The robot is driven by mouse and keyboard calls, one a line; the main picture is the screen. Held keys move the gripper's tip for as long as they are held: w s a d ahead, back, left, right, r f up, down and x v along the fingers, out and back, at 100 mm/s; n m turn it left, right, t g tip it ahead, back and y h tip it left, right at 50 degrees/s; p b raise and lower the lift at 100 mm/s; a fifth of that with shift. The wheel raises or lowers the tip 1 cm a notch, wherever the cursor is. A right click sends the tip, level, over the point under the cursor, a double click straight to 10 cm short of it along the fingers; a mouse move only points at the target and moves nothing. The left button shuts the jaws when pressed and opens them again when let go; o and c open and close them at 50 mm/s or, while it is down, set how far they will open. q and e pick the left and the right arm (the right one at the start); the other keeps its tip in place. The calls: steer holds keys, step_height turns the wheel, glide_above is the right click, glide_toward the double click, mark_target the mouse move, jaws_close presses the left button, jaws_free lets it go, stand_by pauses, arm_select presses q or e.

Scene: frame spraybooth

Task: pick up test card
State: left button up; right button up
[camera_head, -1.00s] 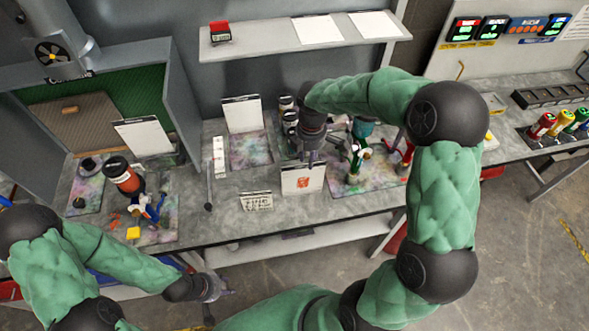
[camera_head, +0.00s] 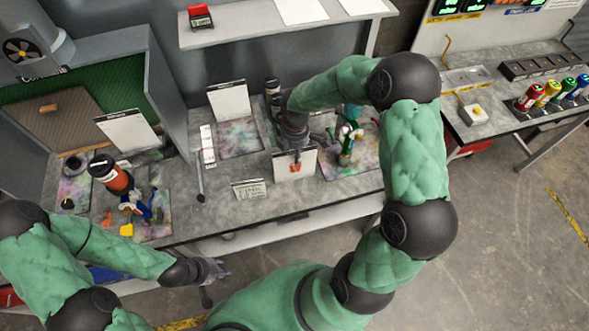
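A white card with a red-orange mark (camera_head: 283,169) stands upright near the front edge of the grey bench (camera_head: 218,213). Whether it is the test card cannot be read from its face. My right gripper (camera_head: 297,155) points down over the card's top edge, its fingers overlapping the upper part of the card in the picture. Its fingers are small and dark, so I cannot tell whether they have closed on it. My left gripper (camera_head: 219,277) hangs low in front of the bench with its fingers spread and nothing between them.
Blank white cards stand at the back (camera_head: 229,102) and left (camera_head: 130,132). A small printed sign (camera_head: 249,189) is left of the marked card. Dark jars (camera_head: 272,91) and painted figures (camera_head: 349,139) are close to my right gripper. A shelf (camera_head: 283,34) overhangs the back.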

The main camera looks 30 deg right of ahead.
step_height(320, 180, down, 2)
steer(key=shift+w+f, duration=0.1)
jaws_close()
